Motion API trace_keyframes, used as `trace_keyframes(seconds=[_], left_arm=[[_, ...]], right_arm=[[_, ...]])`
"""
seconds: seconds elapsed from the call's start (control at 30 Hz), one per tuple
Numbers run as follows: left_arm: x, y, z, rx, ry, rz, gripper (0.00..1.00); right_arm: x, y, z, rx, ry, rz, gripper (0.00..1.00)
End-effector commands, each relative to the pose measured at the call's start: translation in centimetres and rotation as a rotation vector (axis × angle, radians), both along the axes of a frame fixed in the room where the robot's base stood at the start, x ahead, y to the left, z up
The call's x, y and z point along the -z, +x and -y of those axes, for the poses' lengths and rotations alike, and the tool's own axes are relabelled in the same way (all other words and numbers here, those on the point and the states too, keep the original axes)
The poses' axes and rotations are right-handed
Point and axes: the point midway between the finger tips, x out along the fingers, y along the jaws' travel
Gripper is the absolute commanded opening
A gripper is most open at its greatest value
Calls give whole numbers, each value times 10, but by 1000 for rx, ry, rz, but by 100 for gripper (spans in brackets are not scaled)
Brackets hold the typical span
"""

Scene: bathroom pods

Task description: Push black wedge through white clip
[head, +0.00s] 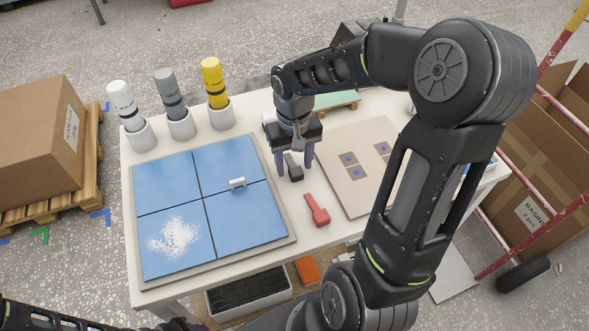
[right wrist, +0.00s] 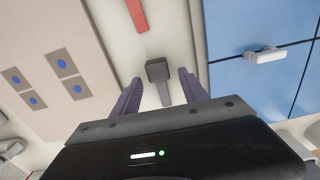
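The black wedge (head: 294,172) lies on the white table between the blue tiles and the beige board; its block-like head and narrower tail show in the right wrist view (right wrist: 157,71). My right gripper (head: 293,166) is above it, pointing down and open. Its two purple fingers (right wrist: 160,88) stand on either side of the wedge, with visible gaps to it. The white clip (head: 238,183) sits at the seam between the right-hand blue tiles, left of the gripper; it also shows in the right wrist view (right wrist: 264,56). My left gripper is not in view.
A red tool (head: 317,211) lies in front of the wedge. White powder (head: 173,237) covers part of the front-left blue tile. The beige board (head: 341,140) with blue-dotted squares is to the right. White, grey and yellow bottles (head: 214,84) stand in cups at the back left.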

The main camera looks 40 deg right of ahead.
Motion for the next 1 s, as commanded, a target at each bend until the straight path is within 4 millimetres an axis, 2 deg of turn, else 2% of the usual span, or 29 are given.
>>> trace_keyframes(seconds=[0.07, 0.6, 1.0], left_arm=[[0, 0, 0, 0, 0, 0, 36], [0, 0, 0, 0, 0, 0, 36], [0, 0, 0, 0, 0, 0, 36]], right_arm=[[0, 0, 0, 0, 0, 0, 44], [0, 0, 0, 0, 0, 0, 0], [-2, 0, 0, 0, 0, 1, 0]])
